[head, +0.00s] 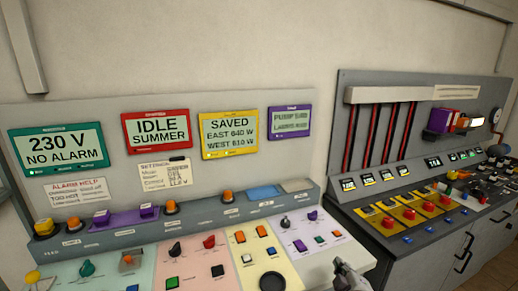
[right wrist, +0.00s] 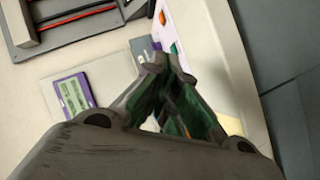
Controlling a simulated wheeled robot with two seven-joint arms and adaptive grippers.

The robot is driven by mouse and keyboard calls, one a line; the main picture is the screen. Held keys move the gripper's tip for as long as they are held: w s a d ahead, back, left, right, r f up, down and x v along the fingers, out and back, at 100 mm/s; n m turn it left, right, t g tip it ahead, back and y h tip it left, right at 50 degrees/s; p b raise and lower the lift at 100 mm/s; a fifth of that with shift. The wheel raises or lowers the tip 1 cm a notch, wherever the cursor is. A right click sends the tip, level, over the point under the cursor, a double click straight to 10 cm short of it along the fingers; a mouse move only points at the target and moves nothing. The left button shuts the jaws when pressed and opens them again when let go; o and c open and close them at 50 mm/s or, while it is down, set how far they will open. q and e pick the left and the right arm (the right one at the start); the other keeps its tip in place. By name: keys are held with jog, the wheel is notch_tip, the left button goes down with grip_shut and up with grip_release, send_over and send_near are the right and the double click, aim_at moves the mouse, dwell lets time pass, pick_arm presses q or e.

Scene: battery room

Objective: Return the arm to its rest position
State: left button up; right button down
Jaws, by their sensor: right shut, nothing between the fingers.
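My right gripper (head: 346,268) shows at the bottom of the head view, in front of the right end of the control desk. In the right wrist view its fingers (right wrist: 165,62) come together at the tips with nothing between them. The gripper is apart from the knobs and buttons as far as I can tell. Most of the right arm is out of the picture. My left gripper is not in the head view.
The control desk (head: 225,268) carries knobs and buttons on coloured panels, under screens such as the green one (head: 58,147) and the yellow one (head: 230,133). To the right stands a second console (head: 420,235) with several red buttons. Bare floor (head: 495,275) shows at the lower right.

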jog(key=s+a+f+m+g+y, duration=0.1)
jog(key=s+f+m+g, duration=0.5)
jog(key=s, duration=0.5)
jog(key=s+a+f+m+g+y, duration=0.1)
jog(key=s+a+f+m+g, duration=0.1)
jog(key=s+f+g, duration=0.5)
jog(key=s+f+t, duration=0.1)
jog(key=s+f, duration=0.2)
jog(key=f, duration=1.4)
jog(key=s+f, duration=0.3)
jog(key=f, duration=1.4)
jog(key=s+d+f, duration=0.2)
jog(key=s+f, duration=0.7)
jog(key=s, duration=0.2)
jog(key=s+d+f+g, duration=0.1)
jog(key=s+d+f, duration=0.1)
jog(key=s+f, duration=0.8)
jog(key=shift+s+d+f, duration=0.2)
jog(key=shift+s, duration=0.45)
